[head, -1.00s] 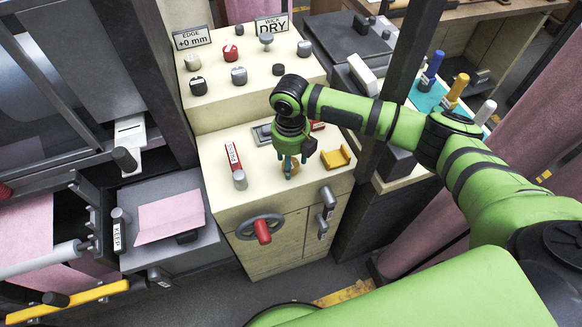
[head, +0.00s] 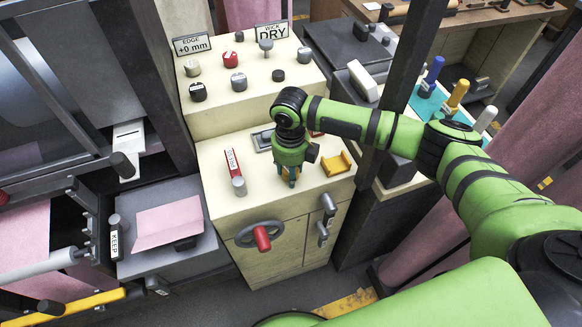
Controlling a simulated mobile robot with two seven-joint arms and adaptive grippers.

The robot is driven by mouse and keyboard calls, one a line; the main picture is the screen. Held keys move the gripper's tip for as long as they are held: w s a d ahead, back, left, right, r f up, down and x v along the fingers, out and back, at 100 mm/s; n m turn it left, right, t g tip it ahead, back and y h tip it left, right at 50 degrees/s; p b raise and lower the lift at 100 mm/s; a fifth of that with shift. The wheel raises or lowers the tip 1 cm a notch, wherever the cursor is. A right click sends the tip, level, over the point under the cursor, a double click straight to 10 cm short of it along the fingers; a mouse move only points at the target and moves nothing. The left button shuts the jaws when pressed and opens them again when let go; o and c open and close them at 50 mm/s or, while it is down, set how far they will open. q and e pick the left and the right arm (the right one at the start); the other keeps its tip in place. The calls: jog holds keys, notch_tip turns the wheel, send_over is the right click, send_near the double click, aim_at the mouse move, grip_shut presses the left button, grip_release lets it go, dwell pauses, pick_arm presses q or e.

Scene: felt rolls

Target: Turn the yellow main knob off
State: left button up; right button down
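My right arm comes in from the right, and its gripper (head: 290,180) points straight down over the top of the cream cabinet (head: 215,195). The gripper covers the spot where an orange-yellow round piece showed earlier, perhaps the yellow main knob. Only a trace of orange is visible between the fingers, so I cannot tell its angle or whether the fingers grip it. A yellow bracket-shaped piece (head: 336,165) sits just right of the gripper, apart from it. My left gripper is not in view.
Left of the gripper is a red labelled lever (head: 232,163) with a grey knob end. A red-handled wheel (head: 262,238) is on the cabinet front. Several knobs and the DRY sign (head: 271,32) are on the raised panel behind. A dark post (head: 410,60) stands close beside my arm.

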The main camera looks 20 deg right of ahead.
jog(key=n, duration=0.3)
jog(key=shift+f+n+b, duration=0.3)
jog(key=shift+n+b, duration=0.7)
jog(key=shift+b, duration=0.15)
jog(key=shift+r+n+b, duration=0.2)
jog(key=shift+n+b, duration=0.1)
jog(key=shift+b, duration=0.2)
jog(key=shift+s, duration=0.1)
jog(key=c, duration=0.9)
grip_release()
